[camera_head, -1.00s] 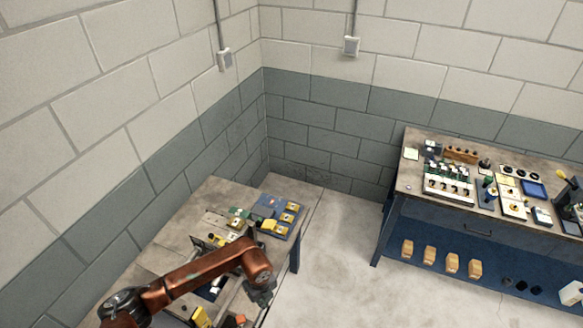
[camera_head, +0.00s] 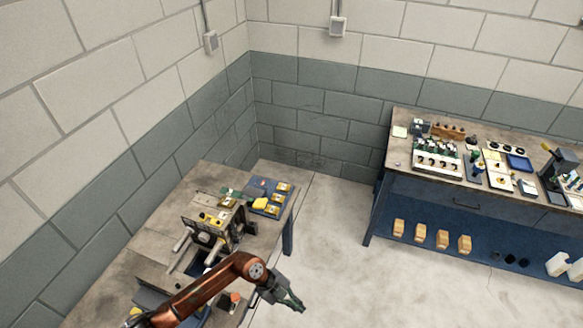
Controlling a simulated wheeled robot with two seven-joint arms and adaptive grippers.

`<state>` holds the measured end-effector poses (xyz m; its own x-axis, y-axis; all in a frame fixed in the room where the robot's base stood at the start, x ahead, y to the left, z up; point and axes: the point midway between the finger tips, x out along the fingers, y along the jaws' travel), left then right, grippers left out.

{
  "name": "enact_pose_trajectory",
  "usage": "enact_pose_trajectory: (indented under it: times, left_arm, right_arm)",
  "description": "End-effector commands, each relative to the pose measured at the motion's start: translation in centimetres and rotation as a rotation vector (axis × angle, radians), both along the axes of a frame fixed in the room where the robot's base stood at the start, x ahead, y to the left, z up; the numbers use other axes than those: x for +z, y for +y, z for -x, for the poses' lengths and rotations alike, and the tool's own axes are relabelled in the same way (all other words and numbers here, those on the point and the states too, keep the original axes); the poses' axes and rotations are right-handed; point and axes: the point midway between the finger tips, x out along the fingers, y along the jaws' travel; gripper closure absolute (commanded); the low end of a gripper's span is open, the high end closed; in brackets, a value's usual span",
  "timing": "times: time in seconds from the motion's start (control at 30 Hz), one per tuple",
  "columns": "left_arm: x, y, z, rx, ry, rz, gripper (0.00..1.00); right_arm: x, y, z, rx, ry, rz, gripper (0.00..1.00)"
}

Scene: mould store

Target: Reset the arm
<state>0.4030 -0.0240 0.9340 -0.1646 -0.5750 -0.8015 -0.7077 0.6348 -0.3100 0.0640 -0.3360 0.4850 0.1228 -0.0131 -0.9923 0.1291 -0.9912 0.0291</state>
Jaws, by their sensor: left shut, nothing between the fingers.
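My left arm (camera_head: 205,288), copper-coloured, comes in from the bottom left and reaches over the front of the left bench. My left gripper (camera_head: 291,301) is beyond the bench's right edge, over the bare floor. It is shut, with nothing in it, and points down to the right. My right gripper is out of view.
The left bench (camera_head: 150,245) carries a machine with yellow parts (camera_head: 212,222) and a blue tray (camera_head: 259,186) with yellow pieces. The right bench (camera_head: 400,150) holds racks and small parts, with several tan blocks (camera_head: 421,233) on its lower shelf. The floor (camera_head: 350,280) between is clear.

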Motion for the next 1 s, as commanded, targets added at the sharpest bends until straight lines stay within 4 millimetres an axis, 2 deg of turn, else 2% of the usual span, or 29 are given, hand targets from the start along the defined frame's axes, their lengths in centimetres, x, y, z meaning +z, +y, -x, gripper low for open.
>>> enact_pose_trajectory:
  times: [0.03, 0.1, 0.17, 0.2, 0.3, 0.37, 0.47, 0.6, 0.77, 0.9, 0.97, 1.0]
  left_arm:
    - [-2.2, -2.2, 0.1, 0.056, 0.037, 0.113, 1.00]
    - [-4.0, -4.7, -1.1, 0.174, 0.067, 0.286, 1.00]
    - [-6.5, -5.8, -3.2, 0.331, 0.083, 0.432, 1.00]
    - [-8.8, -5.6, -4.9, 0.464, 0.090, 0.513, 1.00]
    - [-14.7, -3.0, -8.0, 0.757, 0.086, 0.600, 1.00]
    - [-18.2, -1.0, -8.7, 0.897, 0.085, 0.607, 1.00]
    - [-24.4, 2.5, -8.3, 1.100, 0.096, 0.576, 1.00]
    - [-32.3, 7.2, -5.8, 1.329, 0.120, 0.486, 1.00]
    - [-40.1, 12.4, -1.0, 1.541, 0.161, 0.351, 1.00]
    - [-45.7, 17.5, 4.5, 1.700, 0.207, 0.212, 1.00]
    - [-47.7, 19.9, 7.0, 1.763, 0.226, 0.149, 1.00]
    - [-48.9, 21.5, 8.9, 1.803, 0.241, 0.105, 1.00]
  right_arm:
    - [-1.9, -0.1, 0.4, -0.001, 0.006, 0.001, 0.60]
    - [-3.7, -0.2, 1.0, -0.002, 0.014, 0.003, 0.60]
    - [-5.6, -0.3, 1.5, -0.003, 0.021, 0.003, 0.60]
    - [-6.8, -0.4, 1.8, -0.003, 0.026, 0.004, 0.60]
    - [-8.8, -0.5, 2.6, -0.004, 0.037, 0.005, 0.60]
    - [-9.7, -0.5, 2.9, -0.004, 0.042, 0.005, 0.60]
    - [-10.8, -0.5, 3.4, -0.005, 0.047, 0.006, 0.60]
    - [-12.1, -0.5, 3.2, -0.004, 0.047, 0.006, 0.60]
    - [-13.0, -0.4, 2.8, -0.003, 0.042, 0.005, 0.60]
    - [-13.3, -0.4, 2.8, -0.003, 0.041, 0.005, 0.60]
    - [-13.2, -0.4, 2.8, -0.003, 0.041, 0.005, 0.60]
    - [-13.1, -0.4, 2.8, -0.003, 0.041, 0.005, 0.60]
